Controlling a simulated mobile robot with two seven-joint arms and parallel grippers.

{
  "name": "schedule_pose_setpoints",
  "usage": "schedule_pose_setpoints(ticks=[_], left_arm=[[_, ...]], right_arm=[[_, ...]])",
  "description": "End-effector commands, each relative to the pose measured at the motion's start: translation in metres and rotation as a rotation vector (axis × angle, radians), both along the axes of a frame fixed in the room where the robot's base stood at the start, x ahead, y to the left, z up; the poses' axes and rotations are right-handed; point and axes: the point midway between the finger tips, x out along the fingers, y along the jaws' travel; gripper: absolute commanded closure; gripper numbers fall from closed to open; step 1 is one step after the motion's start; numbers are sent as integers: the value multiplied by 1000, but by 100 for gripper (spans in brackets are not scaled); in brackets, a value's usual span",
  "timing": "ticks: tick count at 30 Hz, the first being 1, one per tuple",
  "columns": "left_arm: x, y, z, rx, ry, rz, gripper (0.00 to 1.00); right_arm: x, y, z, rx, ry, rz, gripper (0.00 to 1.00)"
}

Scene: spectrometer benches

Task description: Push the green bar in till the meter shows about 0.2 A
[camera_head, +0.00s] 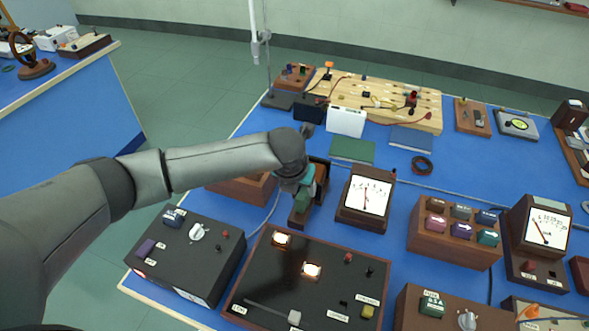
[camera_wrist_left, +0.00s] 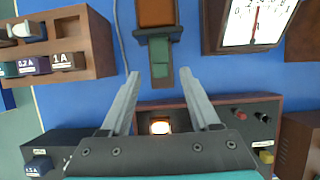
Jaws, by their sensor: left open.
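The green bar (camera_wrist_left: 159,58) sticks out of a dark wooden holder with an orange-brown top (camera_wrist_left: 156,14) in the left wrist view. In the head view the bar (camera_head: 302,201) shows just below my left gripper (camera_head: 300,188). My left gripper (camera_wrist_left: 158,76) is open, with its two fingers on either side of the bar's near end in the picture. I cannot tell whether they touch it. The meter (camera_head: 367,194) stands right of the holder. My right gripper is not in view.
A dark panel with two lit lamps (camera_head: 265,296) and a black box with a white knob (camera_head: 180,262) lie in front. A wooden rack of coloured plugs (camera_head: 455,250) and a second meter (camera_head: 545,230) stand right. Green and blue books lie behind.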

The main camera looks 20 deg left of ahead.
Motion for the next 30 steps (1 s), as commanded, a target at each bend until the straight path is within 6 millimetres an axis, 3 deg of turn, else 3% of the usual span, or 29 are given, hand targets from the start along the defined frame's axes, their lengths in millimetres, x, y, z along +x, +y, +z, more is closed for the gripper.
schedule_pose_setpoints(ticks=[6,13,18,30], left_arm=[[-15,1,41,1,-4,-2,38],[-28,1,72,0,-4,0,38],[-33,1,81,0,-1,0,38],[-34,2,82,-3,0,13,38]], right_arm=[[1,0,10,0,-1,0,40],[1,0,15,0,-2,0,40],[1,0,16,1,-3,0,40],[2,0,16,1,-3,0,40]])
